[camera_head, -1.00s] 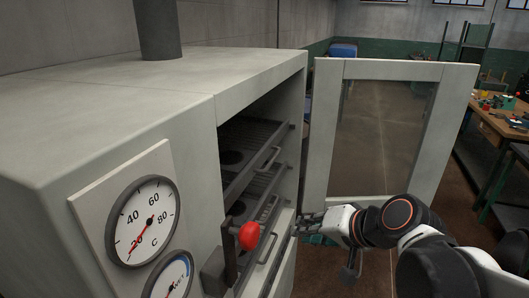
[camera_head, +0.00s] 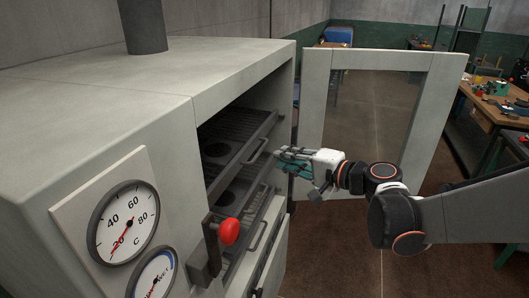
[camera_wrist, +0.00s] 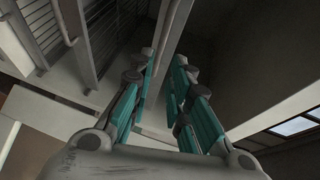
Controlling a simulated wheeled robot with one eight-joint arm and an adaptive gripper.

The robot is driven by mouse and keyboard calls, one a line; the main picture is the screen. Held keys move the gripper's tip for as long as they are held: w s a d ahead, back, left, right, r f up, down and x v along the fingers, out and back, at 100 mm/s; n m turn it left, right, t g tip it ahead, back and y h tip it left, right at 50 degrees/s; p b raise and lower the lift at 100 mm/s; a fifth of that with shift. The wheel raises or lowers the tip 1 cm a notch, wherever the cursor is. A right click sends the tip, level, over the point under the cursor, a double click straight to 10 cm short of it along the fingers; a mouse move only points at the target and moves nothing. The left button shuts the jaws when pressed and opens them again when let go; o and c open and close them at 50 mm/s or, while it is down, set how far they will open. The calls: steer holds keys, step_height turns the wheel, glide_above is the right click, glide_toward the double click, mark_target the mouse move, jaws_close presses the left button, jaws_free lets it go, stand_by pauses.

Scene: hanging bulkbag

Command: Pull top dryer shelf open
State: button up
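The top dryer shelf (camera_head: 238,140) is a dark slatted tray inside the open dryer, with a grey bar handle (camera_head: 255,151) on its front. My gripper (camera_head: 278,158) is just right of that handle in the head view, pointing at the dryer. In the wrist view my gripper's teal-padded fingers (camera_wrist: 165,62) are apart with nothing held between them. A grey handle-like bar (camera_wrist: 72,24) is at the upper left there, outside the fingers. I cannot tell which shelf it belongs to.
The dryer's glazed door (camera_head: 316,130) stands open behind my gripper. A lower shelf handle (camera_head: 258,234) is below. A red knob (camera_head: 229,231) on a lever sticks out at the dryer's front. A workbench (camera_head: 492,108) stands far right.

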steer(key=b+x, duration=0.2)
steer(key=x, duration=0.6)
steer(key=shift+w+a+f, duration=0.15)
steer(key=shift+w+a, duration=0.05)
steer(key=shift+a, duration=0.05)
steer(key=shift+c, duration=0.4)
jaws_close()
